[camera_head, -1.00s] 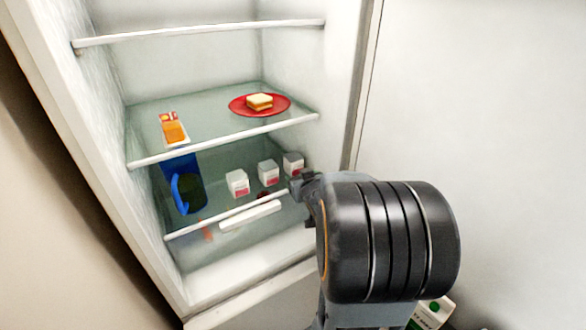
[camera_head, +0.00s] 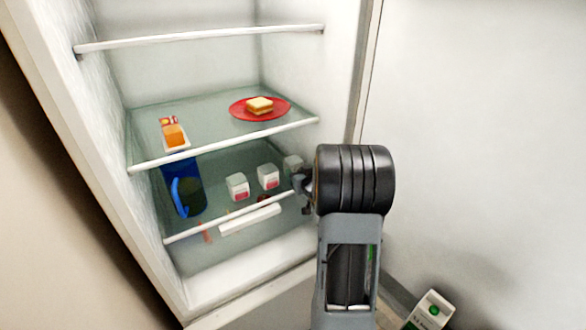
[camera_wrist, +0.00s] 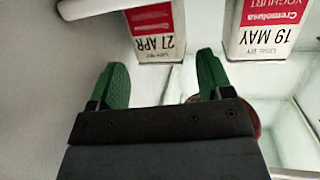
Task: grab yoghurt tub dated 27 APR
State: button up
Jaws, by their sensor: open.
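The white and red tub dated 27 APR (camera_wrist: 157,32) shows upside down in the wrist view, ahead of and between my gripper's green fingertips (camera_wrist: 163,63). The fingers are open and empty, apart from the tub. A tub dated 19 MAY (camera_wrist: 265,28) stands to its right in that view.
A glass shelf (camera_head: 205,120) above the tubs holds a red plate (camera_head: 240,113) with a sandwich and an orange-and-white carton (camera_head: 174,134). A blue jug (camera_head: 183,185) stands left of the tubs. The fridge's right wall is close to my gripper.

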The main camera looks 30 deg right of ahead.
aim_at(297, 167)
jog(key=shift+p+x, duration=0.85)
jog(key=shift+x, duration=1.7)
jog(key=shift+r, duration=0.1)
jog(key=shift+c, duration=0.3)
jog(key=c, duration=0.7)
jog(key=shift+r, duration=0.1)
